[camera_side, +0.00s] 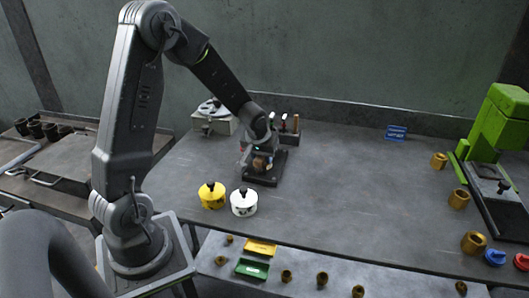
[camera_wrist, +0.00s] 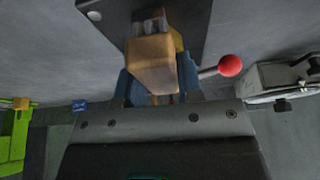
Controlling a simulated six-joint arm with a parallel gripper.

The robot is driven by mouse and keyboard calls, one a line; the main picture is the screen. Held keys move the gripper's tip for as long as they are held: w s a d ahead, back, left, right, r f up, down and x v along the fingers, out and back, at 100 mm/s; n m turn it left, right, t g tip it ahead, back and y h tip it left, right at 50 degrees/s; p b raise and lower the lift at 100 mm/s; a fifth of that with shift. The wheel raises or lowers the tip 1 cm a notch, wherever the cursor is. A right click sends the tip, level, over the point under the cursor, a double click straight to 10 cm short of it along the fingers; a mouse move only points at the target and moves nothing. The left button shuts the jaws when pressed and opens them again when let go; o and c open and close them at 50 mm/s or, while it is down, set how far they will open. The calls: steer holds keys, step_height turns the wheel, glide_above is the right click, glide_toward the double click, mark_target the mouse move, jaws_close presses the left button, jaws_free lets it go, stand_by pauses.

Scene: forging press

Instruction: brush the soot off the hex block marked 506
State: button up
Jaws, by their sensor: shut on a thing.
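My gripper (camera_side: 262,152) is low over a dark fixture plate (camera_side: 264,181) near the middle of the bench. In the wrist view my gripper (camera_wrist: 152,88) is shut on a tan, wooden-looking block (camera_wrist: 152,66), which looks like a brush handle. Its far end reaches over the dark plate (camera_wrist: 190,12); any bristles are hidden. A yellower brass-like piece (camera_wrist: 179,40) shows just behind it, partly covered; it may be the hex block. I cannot tell whether the two touch. No 506 mark is legible.
A red-knobbed lever (camera_wrist: 230,66) sticks out beside my gripper. A tool rack (camera_side: 290,133) stands behind the fixture. Yellow (camera_side: 212,197) and white (camera_side: 244,204) lidded pots stand in front. A green press (camera_side: 497,122) and brass pieces (camera_side: 459,199) are at right. The bench centre-right is clear.

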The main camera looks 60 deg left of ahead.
stand_by(0.4)
steer(key=shift+w+a, duration=1.15)
steer(key=shift+w, duration=0.15)
steer(key=shift+f, duration=0.1)
steer(key=shift+s+d, duration=1.25)
steer(key=shift+s, duration=0.15)
steer(key=shift+w+a, duration=0.1)
steer(key=shift+w+a, duration=1.15)
steer(key=shift+w, duration=0.15)
steer(key=shift+s+d, duration=0.1)
steer(key=shift+s, duration=0.05)
steer(key=shift+s+d, duration=0.55)
steer(key=shift+s, duration=0.05)
